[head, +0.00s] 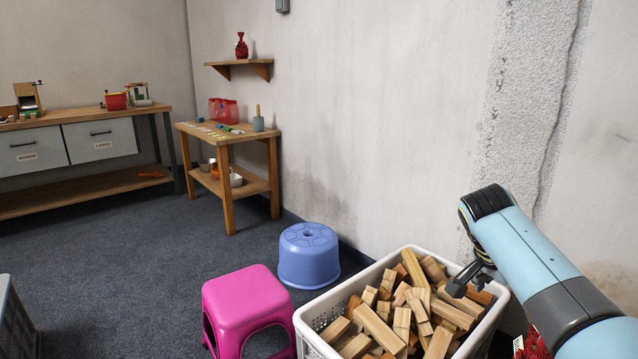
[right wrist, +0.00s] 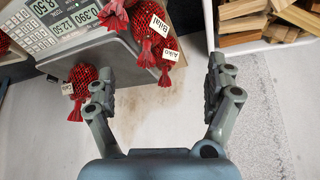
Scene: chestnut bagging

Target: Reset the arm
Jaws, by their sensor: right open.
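My right arm comes in from the right edge of the head view, bent, with its gripper (head: 468,279) low over the right side of a white basket. In the right wrist view my right gripper (right wrist: 162,95) is open, with nothing between its fingers. Red net bags with paper name tags, one of them a bag (right wrist: 85,85) by the left finger, lie on and beside a scale (right wrist: 75,50) at the upper left. My left gripper is not in view.
The white basket (head: 307,333) is full of wood blocks (head: 380,325). A pink stool (head: 245,300) and a blue stool (head: 308,255) stand left of it. A small wooden table (head: 228,138) and a workbench (head: 80,117) stand farther back. The grey carpet between is clear.

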